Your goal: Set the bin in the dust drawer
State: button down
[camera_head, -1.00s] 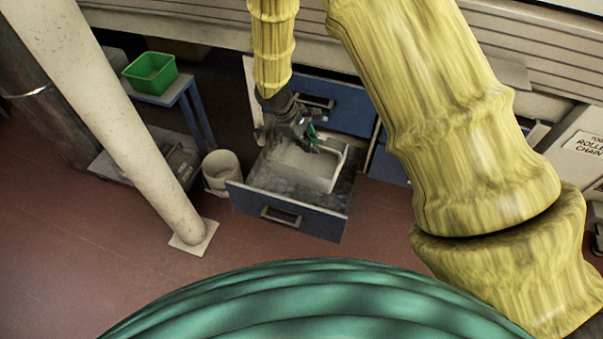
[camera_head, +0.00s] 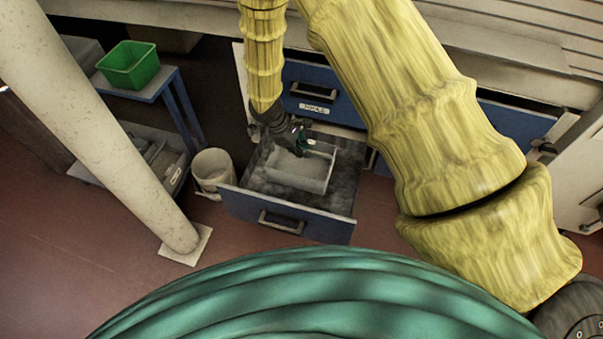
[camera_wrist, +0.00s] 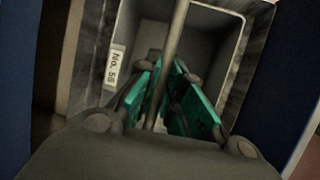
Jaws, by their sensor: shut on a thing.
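The bin (camera_head: 300,173) is a pale grey open box inside the outline of the open blue dust drawer (camera_head: 285,217), whose floor is covered in grey dust. My gripper (camera_head: 303,146) reaches down from above at the bin's far side. In the wrist view, my gripper's green fingers (camera_wrist: 178,97) are shut on a thin bar (camera_wrist: 172,65) that crosses over the bin's opening. The bin (camera_wrist: 236,62) looks empty there and has a "No. 56" label. I cannot tell whether its underside touches the dust.
A white bucket (camera_head: 212,170) stands left of the drawer. A green tub (camera_head: 129,65) sits on a blue stand (camera_head: 172,83). A pale post (camera_head: 110,130) rises at the left. Another blue drawer (camera_head: 320,92) lies behind. Red floor is clear in front.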

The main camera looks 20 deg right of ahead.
aim_at(305, 170)
notch_tip(305, 170, down, 9)
jog(key=b, duration=0.3)
jog(key=shift+f, duration=0.1)
jog(key=c, duration=1.5)
grip_release()
jog(key=shift+c, duration=0.2)
jog(key=p+v, duration=0.3)
jog(key=v, duration=0.9)
jog(key=shift+p, duration=0.35)
